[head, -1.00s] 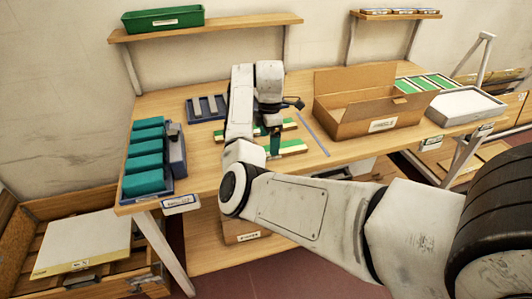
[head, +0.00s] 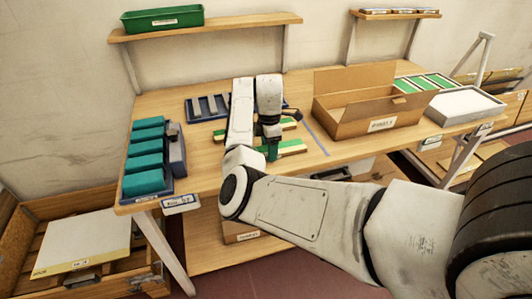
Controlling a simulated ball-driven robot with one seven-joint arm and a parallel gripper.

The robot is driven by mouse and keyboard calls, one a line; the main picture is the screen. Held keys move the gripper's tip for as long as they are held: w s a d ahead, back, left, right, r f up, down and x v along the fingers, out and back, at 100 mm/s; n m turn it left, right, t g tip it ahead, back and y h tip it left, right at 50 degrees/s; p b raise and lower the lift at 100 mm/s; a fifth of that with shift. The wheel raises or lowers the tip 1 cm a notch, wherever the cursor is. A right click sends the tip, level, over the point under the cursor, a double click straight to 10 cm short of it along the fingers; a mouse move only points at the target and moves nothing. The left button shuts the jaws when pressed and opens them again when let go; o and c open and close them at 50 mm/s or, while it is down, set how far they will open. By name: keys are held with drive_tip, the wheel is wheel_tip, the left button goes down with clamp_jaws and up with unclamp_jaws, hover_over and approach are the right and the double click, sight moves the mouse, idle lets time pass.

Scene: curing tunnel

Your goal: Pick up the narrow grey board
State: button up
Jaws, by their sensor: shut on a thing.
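Several narrow grey boards (head: 212,106) stand in a dark blue tray at the back left of the workbench. Two green-and-cream boards lie on the bench top, the nearer one (head: 292,147) under my gripper. My gripper (head: 272,155) points down at this nearer board, with its teal lower part over it. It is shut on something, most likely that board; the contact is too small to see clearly.
A blue rack with teal blocks (head: 148,155) stands at the bench's left end. An open cardboard box (head: 366,124) stands to the right of my gripper. Green panels (head: 428,82) and a white-topped tray (head: 466,106) are farther right. Shelves (head: 215,29) hang above.

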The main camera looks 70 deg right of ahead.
drive_tip(key=c, duration=0.4)
drive_tip(key=shift+r, duration=0.1)
drive_tip(key=shift+r, duration=0.5)
drive_tip(key=shift+s+a+r+p, duration=0.8)
drive_tip(key=shift+s+a+r, duration=0.65)
drive_tip(key=shift+s+r, duration=0.5)
drive_tip(key=shift+s+a+r+p, duration=0.85)
drive_tip(key=shift+s+a+r, duration=0.55)
drive_tip(key=shift+s+r, duration=0.5)
drive_tip(key=shift+s+a+r+p, duration=0.8)
drive_tip(key=shift+s+a+r, duration=0.8)
drive_tip(key=shift+r, duration=0.5)
drive_tip(key=shift+s+d, duration=0.1)
drive_tip(key=shift+d, duration=0.05)
